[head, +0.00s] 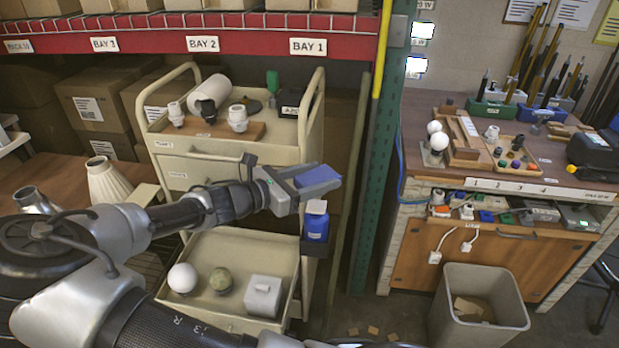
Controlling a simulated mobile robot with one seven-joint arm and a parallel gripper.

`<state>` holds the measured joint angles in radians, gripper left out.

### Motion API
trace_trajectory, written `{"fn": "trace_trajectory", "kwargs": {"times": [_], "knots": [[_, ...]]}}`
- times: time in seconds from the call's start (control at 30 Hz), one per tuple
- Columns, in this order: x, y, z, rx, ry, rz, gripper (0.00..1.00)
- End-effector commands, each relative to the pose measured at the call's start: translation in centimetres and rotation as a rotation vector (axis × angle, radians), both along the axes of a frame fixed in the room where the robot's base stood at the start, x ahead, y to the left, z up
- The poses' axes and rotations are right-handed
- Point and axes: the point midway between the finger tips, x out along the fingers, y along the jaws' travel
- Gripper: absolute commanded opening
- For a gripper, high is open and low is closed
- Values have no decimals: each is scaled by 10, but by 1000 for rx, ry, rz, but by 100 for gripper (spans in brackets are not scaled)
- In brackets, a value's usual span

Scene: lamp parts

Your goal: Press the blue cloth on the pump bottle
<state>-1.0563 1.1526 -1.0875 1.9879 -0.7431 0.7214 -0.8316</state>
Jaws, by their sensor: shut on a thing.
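My gripper (322,186) is above the right side of the cart, its fingers pointing right. It is shut on the blue cloth (318,176), which shows as a flat blue patch along the fingers. A blue bottle (316,226) with a pale top stands just below the gripper, in a dark holder on the cart's right side. I take it for the pump bottle, but I cannot make out a pump head. The cloth looks a little above the bottle and apart from it.
The cart (220,152) holds bulbs and lamp parts on its top tray. Its lower tray (210,250) holds a white ball, a greenish ball and a pale box. A green post (368,200) stands right of the bottle. A bin (480,300) stands before the workbench (450,115).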

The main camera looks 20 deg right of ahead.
Motion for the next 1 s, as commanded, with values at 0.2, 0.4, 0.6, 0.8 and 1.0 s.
{"fn": "trace_trajectory", "kwargs": {"times": [0.2, 0.4, 0.6, 0.8, 1.0], "knots": [[0, 0, -20, 0, 0, 1, 33], [0, 1, -40, -1, 1, 1, 33], [0, 1, -55, -1, 0, 1, 33], [0, 1, -58, -1, 1, 1, 33], [0, 1, -57, -1, 1, 1, 33]]}}
